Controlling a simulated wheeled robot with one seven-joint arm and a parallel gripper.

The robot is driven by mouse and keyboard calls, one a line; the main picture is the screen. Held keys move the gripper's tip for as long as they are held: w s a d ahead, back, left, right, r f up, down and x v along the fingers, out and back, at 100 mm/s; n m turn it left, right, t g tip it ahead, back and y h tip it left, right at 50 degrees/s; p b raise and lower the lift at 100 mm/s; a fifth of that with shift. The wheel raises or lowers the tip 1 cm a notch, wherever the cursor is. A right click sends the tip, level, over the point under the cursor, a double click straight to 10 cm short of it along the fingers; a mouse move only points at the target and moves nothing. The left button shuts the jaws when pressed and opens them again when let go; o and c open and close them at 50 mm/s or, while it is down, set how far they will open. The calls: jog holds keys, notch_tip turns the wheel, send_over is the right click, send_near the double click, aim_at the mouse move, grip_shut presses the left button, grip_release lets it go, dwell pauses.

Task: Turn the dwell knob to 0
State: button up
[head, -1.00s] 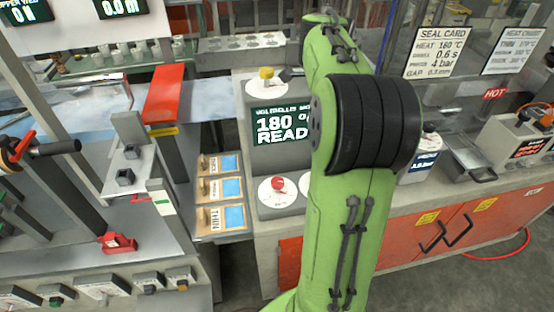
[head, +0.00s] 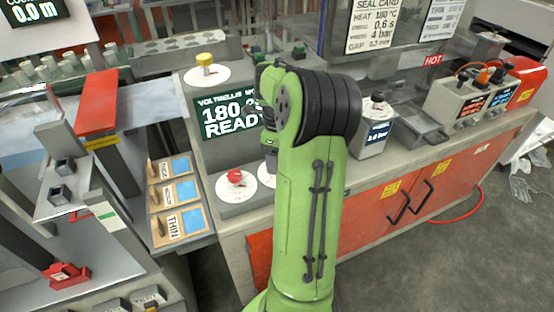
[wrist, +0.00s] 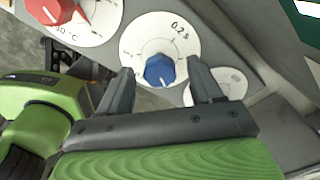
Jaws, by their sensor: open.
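A blue knob (wrist: 160,70) sits at the centre of a white dial (wrist: 147,38) marked "0.2 s" in the wrist view; I take it for the dwell knob. My gripper (wrist: 160,84) is open, with one finger on each side of the blue knob. I cannot tell whether either finger touches it. In the head view, my arm hides the gripper and the blue knob. Only part of a white dial (head: 267,176) shows there beside the arm.
A red knob (wrist: 57,10) on its own dial is close to the left; it also shows in the head view (head: 235,177). Another white dial (wrist: 234,82) lies partly behind the right finger. A yellow knob (head: 205,62) stands behind the "READY" display (head: 226,118).

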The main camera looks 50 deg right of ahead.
jog(key=shift+c, duration=0.2)
jog(key=c, duration=1)
jog(key=shift+n, duration=0.3)
jog(key=n+p, duration=0.2)
jog(key=n, duration=0.3)
jog(key=n+p, duration=0.2)
jog(key=n, duration=0.4)
jog(key=shift+r+n, duration=0.1)
jog(key=shift+n, duration=0.2)
jog(key=n+p, duration=0.1)
jog(key=n, duration=0.5)
jog(key=n+p, duration=0.1)
jog(key=n, duration=0.4)
jog(key=shift+n, duration=0.4)
